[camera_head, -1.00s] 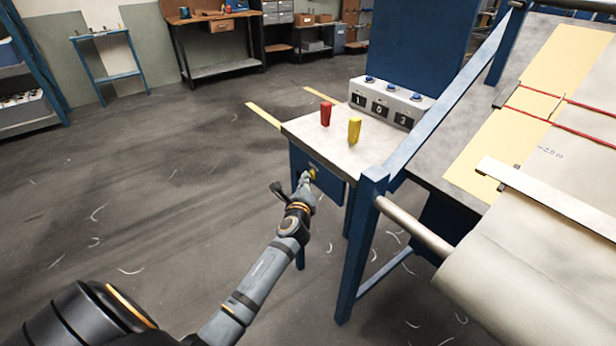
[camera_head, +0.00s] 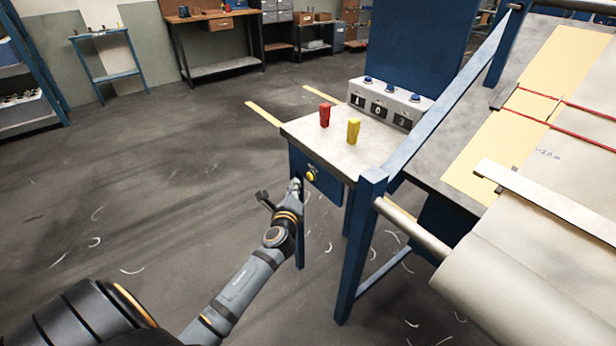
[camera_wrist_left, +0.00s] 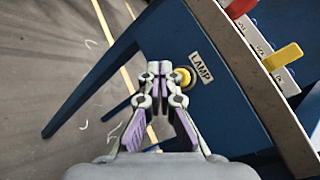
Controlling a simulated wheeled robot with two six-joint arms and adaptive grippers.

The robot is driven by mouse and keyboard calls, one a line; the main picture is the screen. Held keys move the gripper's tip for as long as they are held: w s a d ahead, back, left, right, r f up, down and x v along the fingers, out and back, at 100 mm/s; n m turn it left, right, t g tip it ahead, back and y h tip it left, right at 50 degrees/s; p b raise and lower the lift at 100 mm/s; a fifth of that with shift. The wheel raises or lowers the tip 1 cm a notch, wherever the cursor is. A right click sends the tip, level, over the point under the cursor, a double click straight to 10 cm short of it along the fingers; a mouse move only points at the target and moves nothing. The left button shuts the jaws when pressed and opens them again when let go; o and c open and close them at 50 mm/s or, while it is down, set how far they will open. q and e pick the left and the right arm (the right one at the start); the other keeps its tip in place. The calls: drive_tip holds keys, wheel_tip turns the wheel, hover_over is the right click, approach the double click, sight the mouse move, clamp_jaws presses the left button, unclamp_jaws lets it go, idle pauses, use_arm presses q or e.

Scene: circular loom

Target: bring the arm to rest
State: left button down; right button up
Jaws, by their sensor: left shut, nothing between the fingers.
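My left gripper (camera_head: 295,186) is shut and empty. In the head view it hangs in front of the small table's blue front panel (camera_head: 327,184), just left of a round yellow button (camera_head: 311,175). In the left wrist view its closed fingertips (camera_wrist_left: 160,68) point at the blue panel, and the yellow button (camera_wrist_left: 185,77) shows just to their right beside a white LAMP label (camera_wrist_left: 201,66). The fingers look apart from the button. My right gripper is not in view.
The loom's blue frame post (camera_head: 361,240) stands to the right. Open floor (camera_head: 150,200) lies to the left.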

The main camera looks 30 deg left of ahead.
use_arm(q)
drive_tip(key=shift+s+a, duration=0.25)
drive_tip(key=shift+s, duration=0.3)
drive_tip(key=shift+s+a, duration=0.2)
drive_tip(key=shift+s, duration=0.35)
drive_tip(key=s+d+f+n+g+h+p, duration=0.1)
drive_tip(key=s+f+n+g+p, duration=0.2)
drive_tip(key=s+f, duration=0.5)
drive_tip(key=s+f+n+g+h+p, duration=0.1)
drive_tip(key=s+f+n+g+p, duration=0.2)
drive_tip(key=f, duration=0.9)
drive_tip(key=s+d+f+n+g+h+p, duration=0.1)
drive_tip(key=s+f+n+g+h, duration=0.15)
drive_tip(key=s+f+n, duration=0.6)
drive_tip(key=s+d+f+n+g+p, duration=0.1)
drive_tip(key=s+f, duration=0.3)
drive_tip(key=s, duration=0.5)
drive_tip(key=s+d+f+n+g+h+p, duration=0.1)
drive_tip(key=s+d+f+n+g, duration=0.2)
drive_tip(key=s, duration=0.6)
drive_tip(key=s+d+f+n+g+p, duration=0.2)
drive_tip(key=s+f, duration=0.3)
drive_tip(key=s, duration=0.4)
drive_tip(key=shift+d+f+n, duration=0.35)
drive_tip(key=shift+d+n, duration=0.1)
drive_tip(key=shift+d, duration=0.25)
drive_tip(key=shift+w+h, duration=0.15)
drive_tip(key=shift+h, duration=0.1)
